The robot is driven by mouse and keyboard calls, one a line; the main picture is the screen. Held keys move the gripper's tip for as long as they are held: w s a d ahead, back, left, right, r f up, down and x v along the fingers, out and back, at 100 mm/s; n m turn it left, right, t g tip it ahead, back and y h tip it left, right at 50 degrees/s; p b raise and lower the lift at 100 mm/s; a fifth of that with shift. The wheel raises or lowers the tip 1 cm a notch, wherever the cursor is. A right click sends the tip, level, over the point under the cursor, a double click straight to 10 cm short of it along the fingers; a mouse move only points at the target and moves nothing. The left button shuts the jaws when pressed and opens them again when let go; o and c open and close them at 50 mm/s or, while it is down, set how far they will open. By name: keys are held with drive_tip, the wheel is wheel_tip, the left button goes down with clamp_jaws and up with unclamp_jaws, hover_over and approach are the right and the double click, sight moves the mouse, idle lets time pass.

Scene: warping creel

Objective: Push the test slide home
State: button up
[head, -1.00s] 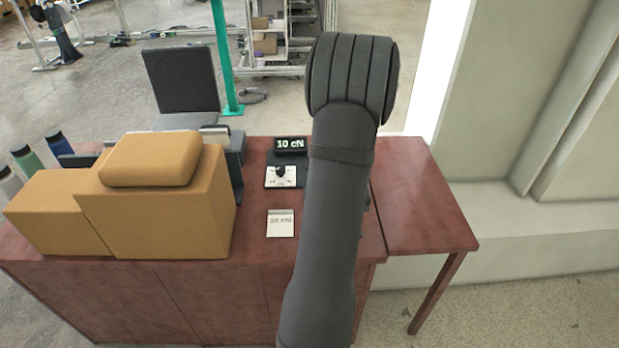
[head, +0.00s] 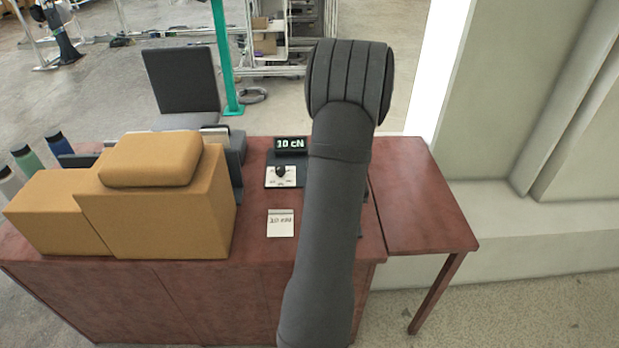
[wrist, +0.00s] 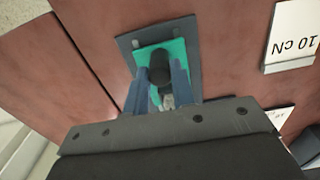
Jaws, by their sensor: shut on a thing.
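In the wrist view, a dark knob (wrist: 159,62) stands up from the teal slide (wrist: 176,50), which lies on a grey plate (wrist: 188,31) on the reddish-brown table. My gripper (wrist: 158,82) has its two blue-grey fingers on either side of the knob, shut on it. The fingers and the gripper body hide the near part of the slide and plate, so how far in the slide sits cannot be told. In the head view my arm hides the gripper, the knob and the slide.
Mustard boxes (head: 160,215) fill the table's left. The side table (head: 418,205) at right is clear.

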drive_tip(key=shift+w, duration=2.15)
drive_tip(key=o, duration=0.6)
drive_tip(key=shift+o, duration=0.5)
drive_tip(key=shift+r, duration=0.15)
wheel_tip(320, 180, up, 7)
wheel_tip(320, 180, up, 17)
